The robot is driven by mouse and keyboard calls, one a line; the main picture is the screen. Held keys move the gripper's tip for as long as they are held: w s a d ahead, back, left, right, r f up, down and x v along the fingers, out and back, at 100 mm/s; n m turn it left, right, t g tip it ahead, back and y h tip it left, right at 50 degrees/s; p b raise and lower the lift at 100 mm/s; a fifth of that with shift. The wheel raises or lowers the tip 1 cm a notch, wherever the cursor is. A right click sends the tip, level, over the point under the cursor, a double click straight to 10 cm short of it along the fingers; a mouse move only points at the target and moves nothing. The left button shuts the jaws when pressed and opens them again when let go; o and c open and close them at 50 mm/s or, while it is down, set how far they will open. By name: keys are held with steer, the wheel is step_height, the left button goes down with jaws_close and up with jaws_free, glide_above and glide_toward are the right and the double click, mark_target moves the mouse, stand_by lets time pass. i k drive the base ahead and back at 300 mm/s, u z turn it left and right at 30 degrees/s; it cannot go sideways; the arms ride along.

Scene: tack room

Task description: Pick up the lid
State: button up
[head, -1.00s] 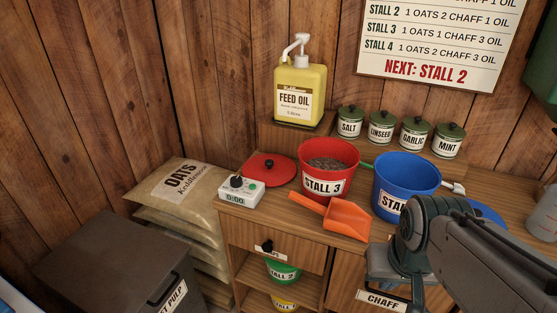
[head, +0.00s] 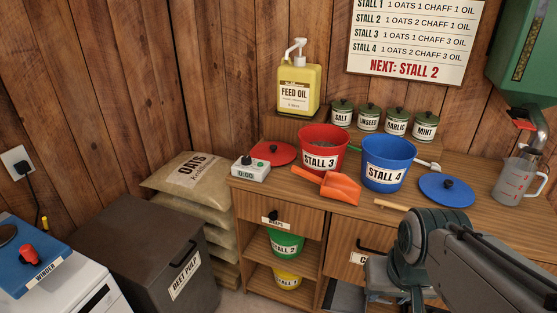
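A blue lid with a black knob (head: 446,192) lies flat on the counter, right of the blue STALL 4 bucket (head: 388,163). A red lid with a dark knob (head: 268,156) lies behind the timer, left of the red STALL 3 bucket (head: 321,150). Both buckets stand open. My gripper (head: 386,285) is low at the front of the cabinet, below and apart from both lids. My arm hides much of it, so its fingers are not clear.
An orange scoop (head: 329,187) and a timer (head: 251,170) lie near the counter's front edge. A wooden handle (head: 390,204) lies before the blue bucket. A clear jug (head: 519,178) stands right of the blue lid. Small jars and the feed oil bottle (head: 298,88) stand behind.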

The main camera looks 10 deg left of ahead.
mark_target(280, 154)
steer(key=z, duration=0.05)
steer(key=k, duration=0.5)
steer(key=u, duration=1.05)
steer(key=i, duration=1.6)
steer(key=z, duration=0.75)
steer(key=i, duration=0.6)
steer(key=z, duration=0.65)
